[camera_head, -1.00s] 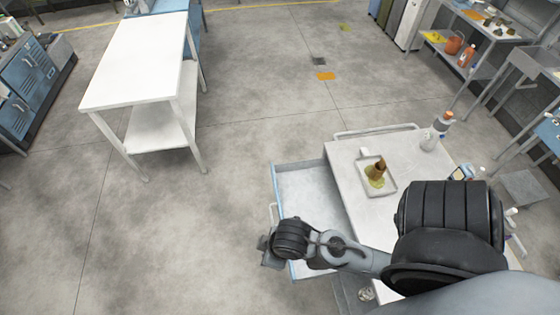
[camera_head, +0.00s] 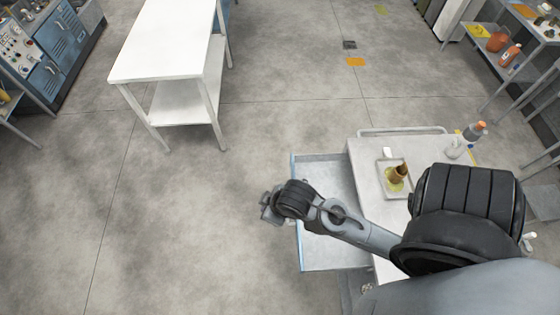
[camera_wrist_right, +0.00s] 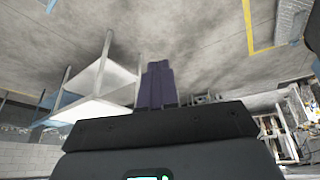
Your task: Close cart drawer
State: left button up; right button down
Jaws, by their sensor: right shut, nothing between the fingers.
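The cart (camera_head: 368,205) stands at the lower right with its drawer (camera_head: 325,180) pulled open toward the left. The drawer's blue-edged front (camera_head: 296,230) faces left, and its inside looks empty. My right arm crosses over the drawer from the right and hides part of it. My right gripper (camera_head: 267,208) is just outside the drawer front, to its left; I cannot tell whether it touches the front. In the right wrist view its dark purple fingers (camera_wrist_right: 158,85) are together and empty. The drawer is not visible there. My left gripper is out of view.
A white table (camera_head: 165,45) stands at the upper left, and shelving (camera_head: 500,65) at the upper right. The floor left of the drawer is clear.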

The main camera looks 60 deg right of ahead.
jog(key=w+d+f+m+t+h+b, duration=0.2)
jog(key=w+d+m+t+h+b, duration=0.1)
jog(key=w+d+b, duration=0.55)
jog(key=w+d+f+m+t+h+b, duration=0.25)
jog(key=w+d+b, duration=0.35)
jog(key=w+d, duration=0.5)
jog(key=s+d+f+m+g+h+b, duration=0.1)
jog(key=d+f+m+h+b, duration=0.15)
jog(key=d+b, duration=0.5)
jog(key=d+f+m+g+h+b, duration=0.2)
jog(key=d+m+h+b, duration=0.25)
jog(key=d, duration=0.55)
jog(key=s+d+f+m+g+b, duration=0.2)
jog(key=f+g+b, duration=0.1)
jog(key=f+b, duration=0.35)
jog(key=s+d+f+m+g+b, duration=0.1)
jog(key=d+f+m+g+b, duration=0.1)
jog(key=f+g+b, duration=0.35)
jog(key=w+a+f+n+g+y+b, duration=0.1)
jog(key=w+a+f+n+y+b, duration=0.15)
jog(key=a+f+y+b, duration=0.7)
jog(key=s+d+f+h+b, duration=0.2)
jog(key=f+b, duration=0.1)
jog(key=f, duration=0.2)
jog(key=s+d+f+h+b, duration=0.1)
jog(key=s+d+f+b, duration=0.1)
jog(key=f+b, duration=0.2)
jog(key=shift+s+d+f+h, duration=0.4)
jog(key=shift+f, duration=0.65)
